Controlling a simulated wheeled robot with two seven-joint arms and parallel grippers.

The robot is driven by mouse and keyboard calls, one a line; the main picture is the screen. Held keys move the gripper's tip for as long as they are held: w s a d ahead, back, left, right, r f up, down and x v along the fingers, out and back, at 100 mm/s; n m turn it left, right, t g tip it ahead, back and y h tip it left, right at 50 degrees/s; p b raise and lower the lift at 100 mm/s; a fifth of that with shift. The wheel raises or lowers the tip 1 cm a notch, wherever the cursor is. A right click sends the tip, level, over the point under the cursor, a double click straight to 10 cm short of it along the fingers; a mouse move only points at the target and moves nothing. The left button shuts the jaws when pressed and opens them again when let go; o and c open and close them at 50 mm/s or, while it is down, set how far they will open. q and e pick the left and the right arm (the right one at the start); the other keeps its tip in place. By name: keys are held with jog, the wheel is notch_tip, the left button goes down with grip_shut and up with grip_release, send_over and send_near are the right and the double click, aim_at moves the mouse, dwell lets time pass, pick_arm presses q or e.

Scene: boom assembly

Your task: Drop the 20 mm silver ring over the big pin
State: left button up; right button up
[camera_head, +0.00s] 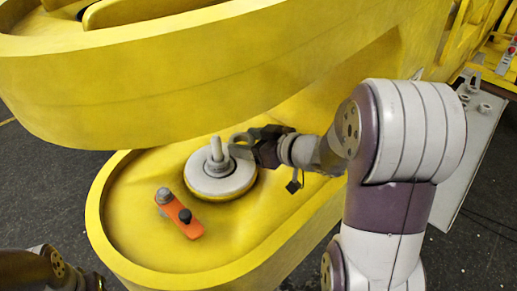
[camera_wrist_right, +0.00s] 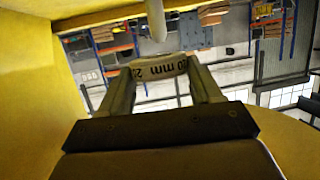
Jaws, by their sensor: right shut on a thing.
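The big pin (camera_head: 216,149) stands upright from the round pale disc (camera_head: 208,184) in the yellow boom. My right gripper (camera_head: 249,146) is just right of the pin, shut on the silver ring (camera_head: 238,139). In the right wrist view the ring (camera_wrist_right: 160,68) sits between the two fingers (camera_wrist_right: 163,88), and its band reads "20 mm". A pale rod, seemingly the pin (camera_wrist_right: 156,20), shows just beyond the ring, its end near the ring's edge. The ring looks beside the pin, not around it. Only part of my left arm shows at bottom left; its fingers are out of view.
A large yellow boom section (camera_head: 190,85) overhangs behind the pin. A grey metal plate with small parts (camera_head: 478,125) stands at right.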

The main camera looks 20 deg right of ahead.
aim_at(218, 138)
jog(key=shift+b+x, duration=2.2)
jog(key=shift+x, duration=2.7)
jog(key=shift+f, duration=0.15)
jog(key=o, duration=1.3)
jog(key=shift+o, duration=0.3)
jog(key=v, duration=1.2)
jog(key=shift+s+b, duration=0.35)
jog(key=shift+b, duration=0.05)
